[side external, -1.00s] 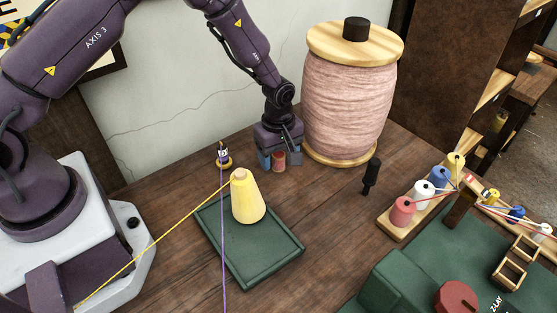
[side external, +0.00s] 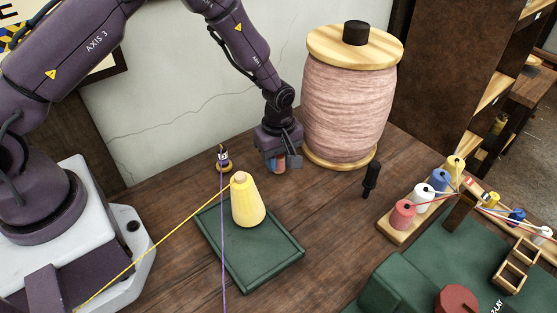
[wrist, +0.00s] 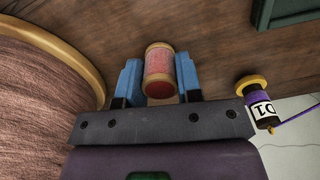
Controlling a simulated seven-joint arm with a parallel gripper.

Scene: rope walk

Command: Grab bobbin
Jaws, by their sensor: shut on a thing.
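A small red-pink bobbin (wrist: 159,70) with pale wooden rims sits between the two blue fingers of my gripper (wrist: 160,75) in the wrist view. Both fingers press against its sides, so my gripper is shut on it. In the side view my gripper (side external: 281,163) points down at the back of the table, left of the big reel, and mostly hides the bobbin. I cannot tell whether the bobbin touches the table.
The big pink reel (side external: 347,98) stands close to the right of my gripper. A purple bobbin (side external: 223,159) with its thread stands to the left. A yellow cone (side external: 247,203) stands on the green tray (side external: 272,268). A black peg (side external: 371,180) stands at the right.

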